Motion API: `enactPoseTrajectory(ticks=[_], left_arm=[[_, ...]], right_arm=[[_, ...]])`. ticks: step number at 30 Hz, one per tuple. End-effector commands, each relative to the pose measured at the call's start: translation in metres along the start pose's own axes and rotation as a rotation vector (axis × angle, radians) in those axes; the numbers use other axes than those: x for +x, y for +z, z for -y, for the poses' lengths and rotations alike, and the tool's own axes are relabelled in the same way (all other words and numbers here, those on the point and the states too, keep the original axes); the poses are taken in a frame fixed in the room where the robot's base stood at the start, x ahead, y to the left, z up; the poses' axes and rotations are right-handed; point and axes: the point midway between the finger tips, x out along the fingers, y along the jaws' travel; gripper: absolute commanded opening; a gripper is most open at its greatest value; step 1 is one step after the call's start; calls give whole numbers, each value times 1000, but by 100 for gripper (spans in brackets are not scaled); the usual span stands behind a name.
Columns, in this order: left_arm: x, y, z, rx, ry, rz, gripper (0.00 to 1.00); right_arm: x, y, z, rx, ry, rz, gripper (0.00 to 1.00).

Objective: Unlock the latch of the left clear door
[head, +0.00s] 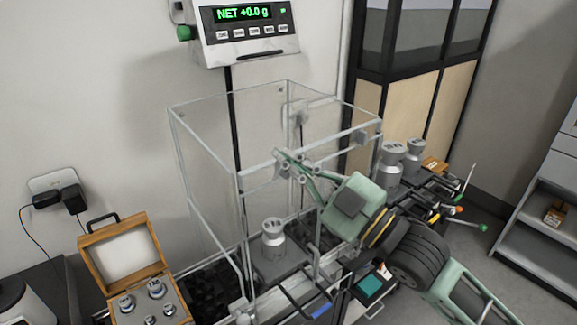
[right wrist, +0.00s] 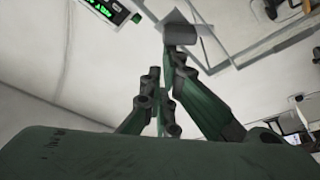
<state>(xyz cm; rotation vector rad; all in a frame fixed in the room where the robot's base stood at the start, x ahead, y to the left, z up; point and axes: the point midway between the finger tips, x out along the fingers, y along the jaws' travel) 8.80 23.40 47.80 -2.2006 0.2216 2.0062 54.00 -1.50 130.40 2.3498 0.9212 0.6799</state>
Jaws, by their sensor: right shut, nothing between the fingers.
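A clear box with thin grey frame edges (head: 203,146) stands on the bench in the middle of the head view. Its clear panels make it hard to tell which one is the left door. My right gripper (head: 283,160) is shut and empty, its fingertips at the upper front edge of the box. In the right wrist view, a grey block (right wrist: 180,34), which may be the latch, sits just beyond the fingertips (right wrist: 164,70). I cannot tell whether they touch it or whether it is locked. My left gripper is not in view.
A metal weight (head: 273,238) stands inside the box. A wooden case of weights (head: 158,240) is open at left. More large weights (head: 391,165) and tools stand at right. A display (head: 245,30) reading NET +0.0 g is above.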

Motion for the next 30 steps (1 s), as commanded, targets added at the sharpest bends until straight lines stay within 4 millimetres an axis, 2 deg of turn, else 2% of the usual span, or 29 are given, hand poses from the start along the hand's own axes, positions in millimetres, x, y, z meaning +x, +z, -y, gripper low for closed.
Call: enactPoseTrajectory(ticks=[18, 30], left_arm=[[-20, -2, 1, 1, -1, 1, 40], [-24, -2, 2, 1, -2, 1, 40]], right_arm=[[-4, 11, -19, 507, 178, 1, 0], [-6, 17, -22, 538, 189, 2, 0]])
